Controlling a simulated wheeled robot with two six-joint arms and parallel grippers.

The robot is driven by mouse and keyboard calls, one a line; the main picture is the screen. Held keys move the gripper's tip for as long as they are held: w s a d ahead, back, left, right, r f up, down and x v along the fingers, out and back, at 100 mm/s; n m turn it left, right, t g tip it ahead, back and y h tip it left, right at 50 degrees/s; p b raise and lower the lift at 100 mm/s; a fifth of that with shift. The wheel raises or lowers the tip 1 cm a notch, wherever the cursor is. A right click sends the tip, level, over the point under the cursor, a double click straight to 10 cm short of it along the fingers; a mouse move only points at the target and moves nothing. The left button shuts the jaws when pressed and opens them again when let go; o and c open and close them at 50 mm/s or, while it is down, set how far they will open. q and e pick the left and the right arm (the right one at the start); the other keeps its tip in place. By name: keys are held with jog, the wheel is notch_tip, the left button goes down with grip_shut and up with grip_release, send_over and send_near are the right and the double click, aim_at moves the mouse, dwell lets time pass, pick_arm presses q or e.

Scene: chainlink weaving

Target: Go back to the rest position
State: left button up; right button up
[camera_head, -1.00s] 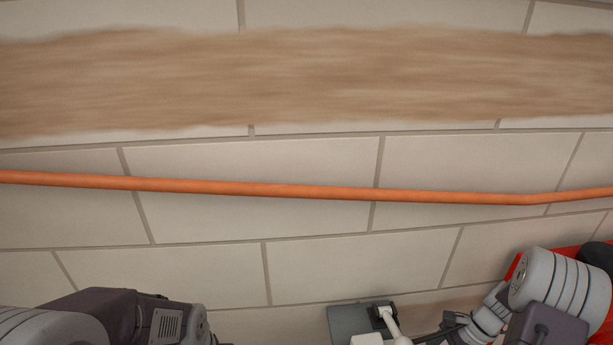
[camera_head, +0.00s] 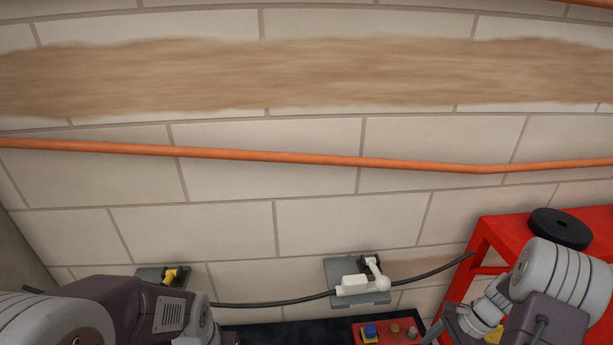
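My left arm (camera_head: 130,310) comes in from the lower left and is bent in front of the wall. Its gripper is not in view. My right arm (camera_head: 550,285) comes in at the lower right. Dark parts of my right gripper (camera_head: 446,328) show at the bottom edge, in front of the red frame. The fingers are partly cut off, and their opening cannot be told. Nothing is clearly seen held by either arm.
A red stand (camera_head: 493,222) with a black disc (camera_head: 560,228) is at right. A white device on a grey plate (camera_head: 362,285) and a yellow-topped fixture (camera_head: 171,276) join a black cable (camera_head: 270,304). A red button box (camera_head: 385,332) sits below. An orange pipe (camera_head: 250,155) crosses the wall.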

jog(key=w+a+n+h+b, duration=0.1)
jog(key=w+a+n+b, duration=0.2)
jog(key=a+n+b, duration=0.5)
pick_arm(q)
notch_tip(320, 180, down, 11)
jog(key=b, duration=0.3)
jog(key=shift+s, duration=0.15)
pick_arm(e)
jog(key=s+a+f+n+t+h, duration=0.1)
jog(key=s+a+f+n+h, duration=0.2)
jog(key=s+a+n, duration=0.3)
jog(key=s+n, duration=0.2)
jog(key=n, duration=0.1)
jog(key=shift+s+a+t, duration=0.2)
jog(key=shift+a+t, duration=0.1)
pick_arm(q)
jog(key=shift+s, duration=0.1)
pick_arm(e)
jog(key=shift+s, duration=0.1)
